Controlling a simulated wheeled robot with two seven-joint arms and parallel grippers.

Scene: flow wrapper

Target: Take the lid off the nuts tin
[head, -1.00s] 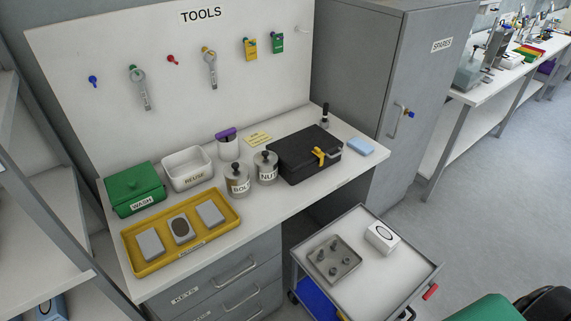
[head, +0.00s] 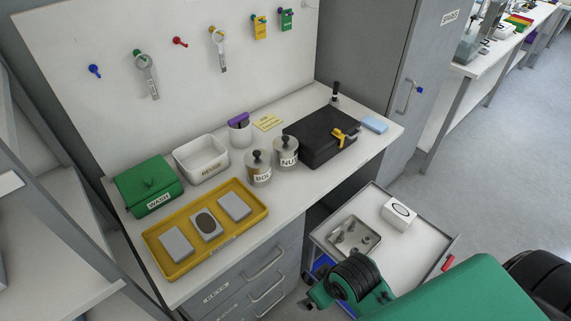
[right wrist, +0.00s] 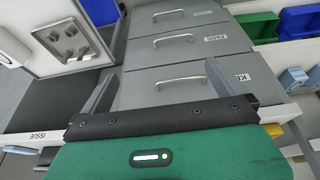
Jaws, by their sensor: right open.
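The nuts tin (head: 287,157) stands upright on the white bench top, a grey tin labelled "NUT" as far as I can read. Its lid is on, with a dark knob (head: 287,141) on top. The similar bolts tin (head: 258,175) stands close on its left, also lidded. My right arm reaches in from the lower right of the head view, over the cart and well short of the tins. In the right wrist view my right gripper (right wrist: 162,75) has its two grey fingers wide apart with nothing between them; drawer fronts show beyond. My left gripper is not in view.
A black case (head: 318,142) with a yellow clamp lies right of the nuts tin. A white bin (head: 201,161), a purple-topped cup (head: 239,133), a green wash box (head: 149,191) and a yellow tray (head: 165,266) share the bench. The cart (head: 430,245) stands in front.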

